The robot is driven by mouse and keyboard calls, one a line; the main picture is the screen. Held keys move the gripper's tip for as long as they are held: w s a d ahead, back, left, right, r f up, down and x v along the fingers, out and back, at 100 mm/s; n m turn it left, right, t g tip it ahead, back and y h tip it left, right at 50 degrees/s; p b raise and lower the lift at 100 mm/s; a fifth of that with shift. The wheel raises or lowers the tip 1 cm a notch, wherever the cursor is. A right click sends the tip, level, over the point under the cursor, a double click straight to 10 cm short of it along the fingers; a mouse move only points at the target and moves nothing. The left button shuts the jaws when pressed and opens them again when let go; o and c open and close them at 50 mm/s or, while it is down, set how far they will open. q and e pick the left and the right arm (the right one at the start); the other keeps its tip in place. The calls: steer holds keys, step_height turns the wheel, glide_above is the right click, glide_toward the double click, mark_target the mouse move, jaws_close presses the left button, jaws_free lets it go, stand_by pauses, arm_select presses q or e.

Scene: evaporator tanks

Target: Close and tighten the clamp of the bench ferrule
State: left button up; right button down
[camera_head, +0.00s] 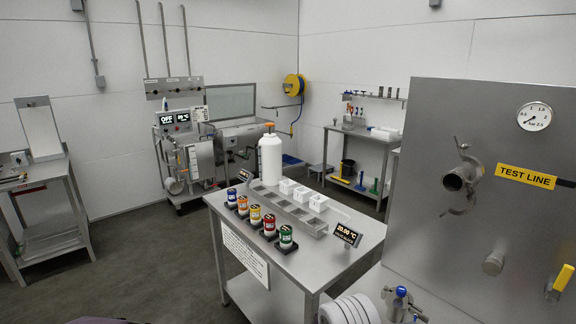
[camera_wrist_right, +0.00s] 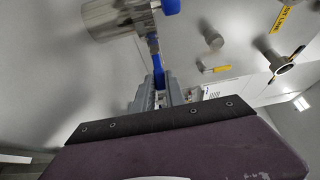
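In the right wrist view a shiny metal cylinder (camera_wrist_right: 110,17) with a clamp band (camera_wrist_right: 136,12) around it shows at the top. A blue knob (camera_wrist_right: 171,7) sits beside the band. My right gripper (camera_wrist_right: 158,84) points up at it from below. A narrow blue piece (camera_wrist_right: 156,62) shows at its fingertips, below the band. I cannot tell whether the fingers press on it. In the head view a small metal fitting with blue parts (camera_head: 402,298) stands at the bottom right, partly cut off. Neither gripper shows clearly there, and my left gripper is out of view.
The steel panel (camera_head: 440,115) at the right carries a ferrule with an open clamp (camera_head: 460,180), a gauge (camera_head: 533,116) and a yellow-handled valve (camera_head: 562,280). White hoses or rolls (camera_head: 350,308) lie beside the fitting. A steel table (camera_head: 290,265) with colored jars stands left of them.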

steer(key=shift+s+d+r+n+t+p, duration=0.25)
steer(key=shift+n+t+p, duration=0.25)
steer(key=shift+t+p, duration=0.4)
steer(key=shift+s+d+n+t+y+p, duration=0.15)
steer(key=shift+d+n+t+y+p, duration=0.1)
steer(key=shift+n+t+y+p, duration=0.35)
steer(key=shift+f, duration=0.25)
steer(key=shift+s+d+r+n+t+y+p, duration=0.15)
steer(key=shift+n+t+p, duration=0.15)
steer(key=shift+t+p, duration=0.15)
steer(key=shift+s+d+r+n+t+y+p, duration=0.1)
steer(key=shift+d+n+t+y+p, duration=0.05)
steer(key=shift+n+t+p, duration=0.25)
steer(key=shift+s+d+t+y, duration=0.1)
steer(key=shift+d+t+y, duration=0.1)
steer(key=shift+t+y, duration=0.3)
steer(key=shift+f+n+t, duration=0.25)
steer(key=shift+n+t, duration=0.1)
steer(key=shift+n, duration=0.05)
